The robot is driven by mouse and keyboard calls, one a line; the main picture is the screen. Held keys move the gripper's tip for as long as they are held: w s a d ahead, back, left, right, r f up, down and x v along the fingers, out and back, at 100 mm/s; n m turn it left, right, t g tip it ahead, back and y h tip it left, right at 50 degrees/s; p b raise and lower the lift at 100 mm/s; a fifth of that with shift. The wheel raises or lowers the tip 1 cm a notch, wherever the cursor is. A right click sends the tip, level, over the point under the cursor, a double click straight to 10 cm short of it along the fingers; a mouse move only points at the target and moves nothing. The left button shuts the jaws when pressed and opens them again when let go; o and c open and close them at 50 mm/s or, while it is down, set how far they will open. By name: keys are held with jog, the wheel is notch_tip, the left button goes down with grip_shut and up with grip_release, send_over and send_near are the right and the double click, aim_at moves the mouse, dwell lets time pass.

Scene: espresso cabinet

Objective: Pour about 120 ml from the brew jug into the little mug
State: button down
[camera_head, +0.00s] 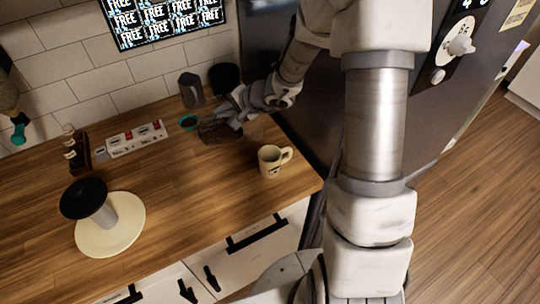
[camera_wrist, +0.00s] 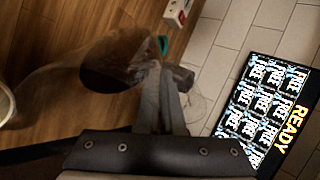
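The little mug (camera_head: 268,163) is cream with a dark mark and stands upright on the wooden counter near its right end, handle to the right. Its pale edge also shows at the left border of the wrist view (camera_wrist: 5,103). The brew jug (camera_head: 220,134) is see-through with dark liquid in it, behind and left of the mug. In the wrist view the jug (camera_wrist: 112,62) lies just beyond my fingers. The handle is mostly hidden, and whether the jug touches the counter is unclear.
A grey pitcher (camera_head: 191,90) and a black container (camera_head: 224,78) stand behind the jug by the wall. A white labelled box (camera_head: 137,139), dark bottles (camera_head: 75,147) and a black-topped stand (camera_head: 92,203) are farther left.

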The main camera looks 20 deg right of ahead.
jog(key=shift+f+t+y+b, duration=0.1)
jog(key=shift+t+y+b, duration=0.25)
jog(key=shift+b, duration=0.2)
jog(key=shift+s+d+t+y+b, duration=0.45)
jog(key=shift+t+b, duration=0.2)
jog(key=shift+b, duration=0.3)
dwell(0.9)
jog(key=shift+s+d+r+t+y, duration=0.25)
jog(key=shift+r+t+y, duration=0.15)
jog(key=shift+r, duration=0.1)
dwell(3.2)
jog(key=shift+a, duration=0.1)
